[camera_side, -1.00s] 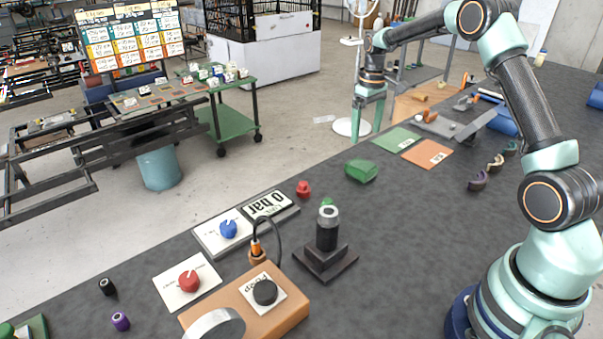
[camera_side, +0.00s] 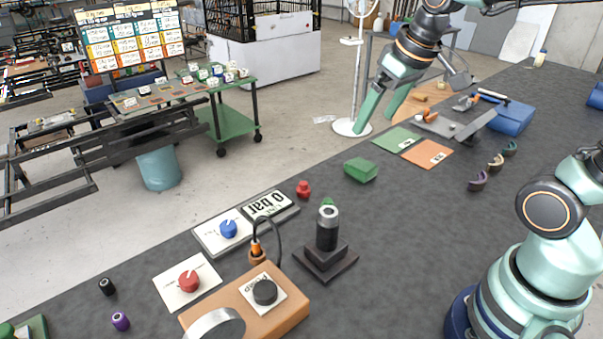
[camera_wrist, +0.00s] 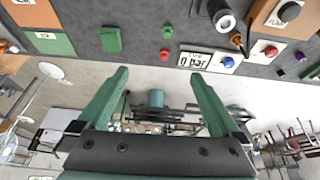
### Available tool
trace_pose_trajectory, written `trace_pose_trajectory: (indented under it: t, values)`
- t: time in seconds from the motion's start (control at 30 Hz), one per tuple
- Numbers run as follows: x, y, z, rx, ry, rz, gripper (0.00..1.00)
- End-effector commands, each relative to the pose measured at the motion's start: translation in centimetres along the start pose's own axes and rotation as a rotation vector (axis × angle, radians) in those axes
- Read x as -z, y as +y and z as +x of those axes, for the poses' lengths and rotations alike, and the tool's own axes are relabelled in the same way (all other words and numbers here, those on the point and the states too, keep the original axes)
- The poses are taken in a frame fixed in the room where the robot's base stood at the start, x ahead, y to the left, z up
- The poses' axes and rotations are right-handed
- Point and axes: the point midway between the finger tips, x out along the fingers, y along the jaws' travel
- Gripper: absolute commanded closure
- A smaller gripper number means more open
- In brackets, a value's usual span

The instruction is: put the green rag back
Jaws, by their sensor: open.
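The green rag (camera_side: 361,170) looks like a small folded block and lies on the dark table, near its far edge. It also shows at the top of the wrist view (camera_wrist: 111,40). A flat green mat with a small white label (camera_side: 394,139) lies behind it to the right, apart from it; the wrist view shows part of the mat (camera_wrist: 52,44). My gripper (camera_side: 376,122) is open and empty, raised near the table's far edge, above and apart from the rag. Both fingers (camera_wrist: 160,76) show spread in the wrist view, with nothing between them.
An orange labelled mat (camera_side: 427,154) lies beside the green one. A black post on a stepped base (camera_side: 327,237) stands nearer the camera, beside a red knob (camera_side: 303,189) and gauge panel (camera_side: 268,207). Curved pieces (camera_side: 478,181) lie to the right. The table between them is clear.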

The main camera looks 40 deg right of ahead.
Motion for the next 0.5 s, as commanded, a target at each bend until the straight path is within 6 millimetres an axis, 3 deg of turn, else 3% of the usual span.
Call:
trace_pose_trajectory:
  t: [0.2,0.5]
  values:
    - [-3.8,-2.2,-0.6,0.023,0.082,0.003,0.0]
    - [-5.0,-2.7,-0.5,0.031,0.104,0.008,0.0]
